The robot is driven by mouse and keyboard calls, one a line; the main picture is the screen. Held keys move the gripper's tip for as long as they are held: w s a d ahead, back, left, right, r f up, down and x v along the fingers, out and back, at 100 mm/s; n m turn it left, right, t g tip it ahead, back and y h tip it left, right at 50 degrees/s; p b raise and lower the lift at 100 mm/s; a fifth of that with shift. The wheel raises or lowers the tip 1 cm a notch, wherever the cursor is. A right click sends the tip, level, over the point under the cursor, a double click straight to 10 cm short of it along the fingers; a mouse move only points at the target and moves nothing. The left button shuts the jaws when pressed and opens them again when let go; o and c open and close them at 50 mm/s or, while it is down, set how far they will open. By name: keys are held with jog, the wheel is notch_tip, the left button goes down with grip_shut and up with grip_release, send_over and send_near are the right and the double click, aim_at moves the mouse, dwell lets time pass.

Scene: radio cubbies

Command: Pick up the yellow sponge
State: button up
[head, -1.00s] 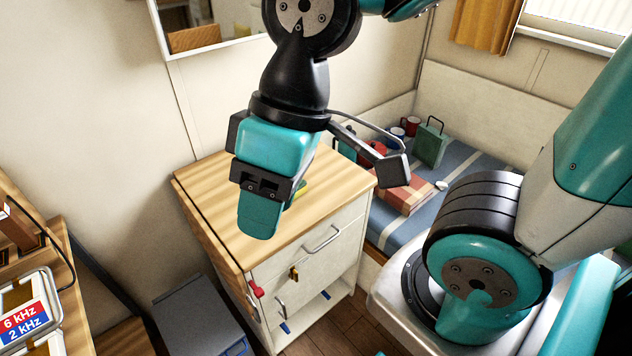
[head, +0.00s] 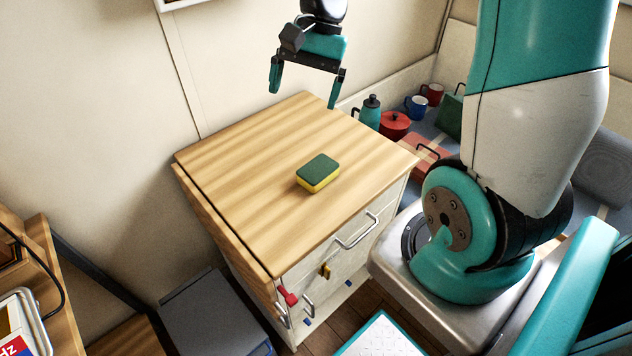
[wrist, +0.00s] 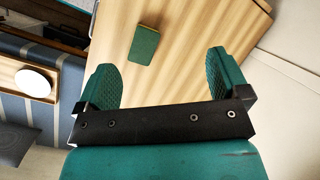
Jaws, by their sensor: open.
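The yellow sponge (head: 318,178) with a dark green top lies flat on the wooden cabinet top (head: 250,175), near its middle. In the wrist view the sponge's green face (wrist: 144,45) shows beyond and between my fingers, nearer the left one. My gripper (head: 305,95) is open and empty, with its two teal fingers spread. It hangs above the back edge of the cabinet top, behind the sponge in the head view and clear of it. In the wrist view my gripper (wrist: 165,75) has nothing between its fingers.
The cabinet top around the sponge is clear. To the right, beyond the cabinet, are a teal bottle (head: 370,113), a red pot (head: 395,126), a blue mug (head: 416,106) and a red mug (head: 432,94). A grey box (head: 215,315) stands on the floor at left.

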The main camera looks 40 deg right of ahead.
jog(key=w+d+f+m+b, duration=0.1)
jog(key=d+f+m, duration=0.55)
jog(key=d, duration=0.35)
jog(key=b, duration=0.2)
send_over(319, 167)
jog(key=d, duration=0.2)
jog(key=shift+y, duration=0.3)
notch_tip(319, 167, down, 10)
jog(key=shift+a, duration=0.15)
jog(key=shift+b+x, duration=0.5)
jog(key=shift+x, duration=2.55)
jog(key=shift+w, duration=0.1)
jog(key=shift+f, duration=0.15)
jog(key=shift+c, duration=0.2)
jog(key=c, duration=0.9)
